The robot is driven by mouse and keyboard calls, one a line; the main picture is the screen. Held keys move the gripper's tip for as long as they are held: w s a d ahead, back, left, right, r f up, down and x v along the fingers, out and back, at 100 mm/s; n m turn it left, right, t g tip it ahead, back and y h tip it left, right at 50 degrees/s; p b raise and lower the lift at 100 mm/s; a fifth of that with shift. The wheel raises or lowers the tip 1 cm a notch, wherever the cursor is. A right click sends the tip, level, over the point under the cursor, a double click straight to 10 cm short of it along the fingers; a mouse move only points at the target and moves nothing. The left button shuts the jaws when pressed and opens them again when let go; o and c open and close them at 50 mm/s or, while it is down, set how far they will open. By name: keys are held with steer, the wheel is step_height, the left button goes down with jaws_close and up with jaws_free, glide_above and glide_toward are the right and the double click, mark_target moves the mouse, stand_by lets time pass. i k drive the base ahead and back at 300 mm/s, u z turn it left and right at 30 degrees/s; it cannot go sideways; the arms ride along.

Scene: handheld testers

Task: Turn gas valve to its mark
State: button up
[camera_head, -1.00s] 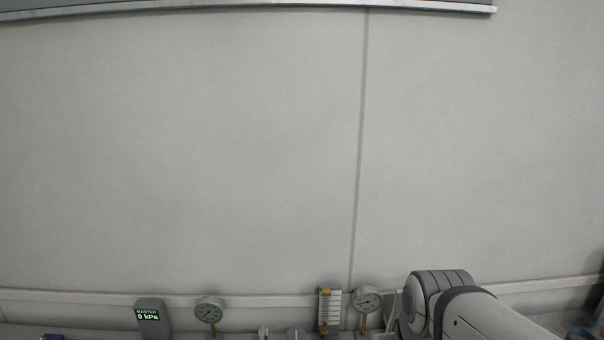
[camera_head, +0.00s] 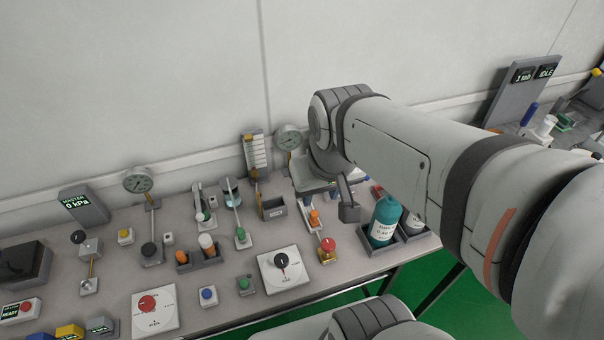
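Several knobs on the bench could be the gas valve, and I cannot read their labels. A red knob on a brass base (camera_head: 328,247) stands near the bench's front edge. A black knob (camera_head: 281,261) sits on a white plate with marks around it (camera_head: 300,281). A red knob (camera_head: 148,303) sits on another marked white plate (camera_head: 166,322) at the lower left. My gripper (camera_head: 340,200) is above the bench, behind the brass-based knob and apart from it. Its fingers are partly hidden by my arm, and its opening is unclear.
Gauges (camera_head: 138,180), a flow meter (camera_head: 257,152) and small levers line the back. A blue button (camera_head: 208,295) and green button (camera_head: 244,284) sit near the front edge. My arm covers the right side.

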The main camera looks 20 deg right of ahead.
mark_target(327, 244)
steer(key=u, duration=0.45)
steer(key=k, duration=1.25)
steer(key=z, duration=0.3)
steer(key=i, duration=0.95)
steer(key=z, duration=0.15)
steer(key=k, duration=0.3)
steer(key=u, duration=0.05)
